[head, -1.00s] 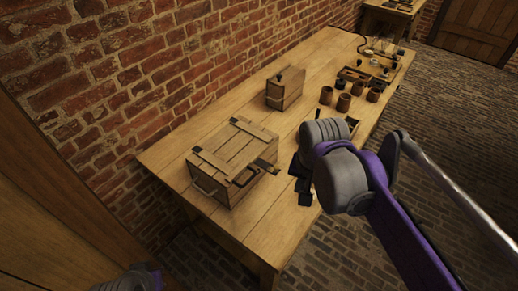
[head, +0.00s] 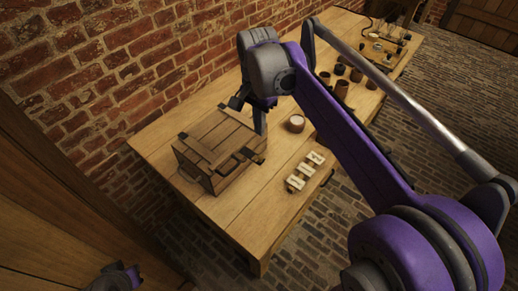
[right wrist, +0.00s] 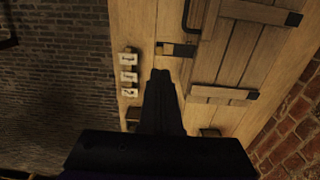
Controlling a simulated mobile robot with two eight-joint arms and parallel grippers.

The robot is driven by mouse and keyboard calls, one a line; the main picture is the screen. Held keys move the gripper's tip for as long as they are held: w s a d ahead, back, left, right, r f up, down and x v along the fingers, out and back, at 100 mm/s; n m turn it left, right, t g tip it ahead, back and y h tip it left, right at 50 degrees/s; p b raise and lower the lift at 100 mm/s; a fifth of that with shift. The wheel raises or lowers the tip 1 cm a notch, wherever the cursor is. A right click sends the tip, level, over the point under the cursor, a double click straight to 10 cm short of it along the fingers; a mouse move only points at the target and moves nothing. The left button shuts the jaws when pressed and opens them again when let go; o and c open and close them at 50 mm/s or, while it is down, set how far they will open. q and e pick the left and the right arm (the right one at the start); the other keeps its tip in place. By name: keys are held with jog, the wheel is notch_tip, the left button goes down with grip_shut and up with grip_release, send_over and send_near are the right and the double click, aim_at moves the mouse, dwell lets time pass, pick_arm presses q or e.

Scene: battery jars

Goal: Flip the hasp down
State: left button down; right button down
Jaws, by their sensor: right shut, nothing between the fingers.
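In the right wrist view, what appears to be the hasp (right wrist: 178,49) lies just beyond the fingertips. My right gripper (right wrist: 160,74) is shut and empty, apart from the hasp as far as I can tell. In the head view, my right gripper (head: 239,102) is partly hidden by its own wrist, at the chest's far right side.
A strip with white tiles (head: 305,172) lies on the bench (head: 250,220) right of the chest. A white-topped cup (head: 296,123) stands behind it, with brown cups (head: 341,88) farther back. A brick wall (head: 120,60) runs along the bench's far side.

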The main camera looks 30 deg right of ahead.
aim_at(263, 159)
pick_arm(q)
jog(key=shift+s+f, duration=0.1)
jog(key=shift+f, duration=0.15)
pick_arm(e)
notch_tip(263, 159, down, 10)
jog(key=shift+s+d+f, duration=0.1)
jog(key=shift+s, duration=0.1)
